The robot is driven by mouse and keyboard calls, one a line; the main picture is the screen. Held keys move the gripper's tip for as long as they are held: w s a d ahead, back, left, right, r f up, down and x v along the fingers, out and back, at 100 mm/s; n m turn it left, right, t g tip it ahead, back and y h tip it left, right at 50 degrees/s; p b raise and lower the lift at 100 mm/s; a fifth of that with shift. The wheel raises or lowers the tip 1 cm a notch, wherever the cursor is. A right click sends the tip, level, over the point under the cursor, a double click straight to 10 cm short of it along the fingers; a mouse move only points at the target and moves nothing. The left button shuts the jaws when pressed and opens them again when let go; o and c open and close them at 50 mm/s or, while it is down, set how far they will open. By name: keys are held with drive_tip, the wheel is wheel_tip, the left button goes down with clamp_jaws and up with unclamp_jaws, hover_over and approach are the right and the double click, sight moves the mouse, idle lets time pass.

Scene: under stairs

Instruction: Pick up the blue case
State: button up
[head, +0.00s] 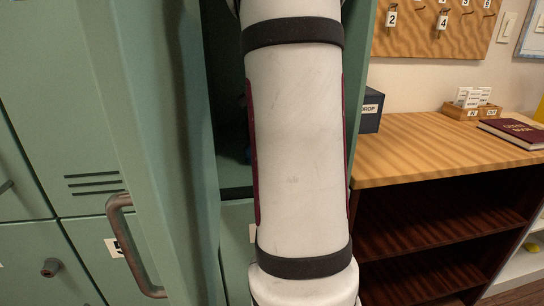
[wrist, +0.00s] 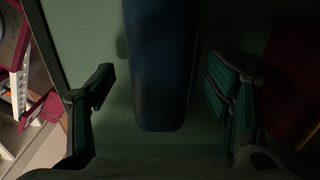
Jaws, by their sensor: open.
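The blue case (wrist: 160,65) is a long dark blue block with rounded corners. In the wrist view it lies inside a dim green locker compartment, running down from the top edge of the picture. My gripper (wrist: 158,92) is open, with one finger to the left of the case and one to the right. Gaps show between the case and both fingers, so neither appears to touch it. In the head view my arm covers most of the open locker (head: 232,175); a small dark bluish patch shows inside, but I cannot tell whether it is the case.
The open locker door (head: 155,130) with its curved handle (head: 132,245) stands left of my arm. A wooden counter (head: 440,150) is at the right, with a dark drop box (head: 370,110) and a maroon book (head: 515,132). Locker walls close in around my gripper.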

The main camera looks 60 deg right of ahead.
drive_tip(key=shift+f, duration=0.3)
drive_tip(key=c, duration=1.3)
drive_tip(key=shift+r, duration=0.1)
drive_tip(key=shift+r, duration=0.45)
wheel_tip(320, 180, up, 3)
drive_tip(key=shift+p, duration=0.75)
drive_tip(key=s+a, duration=0.3)
drive_tip(key=a, duration=0.1)
drive_tip(key=s+a, duration=0.4)
drive_tip(key=s+a+r+p, duration=0.1)
drive_tip(key=s+a, duration=0.2)
drive_tip(key=a, duration=0.1)
drive_tip(key=shift+s+a, duration=0.1)
drive_tip(key=shift+s, duration=0.1)
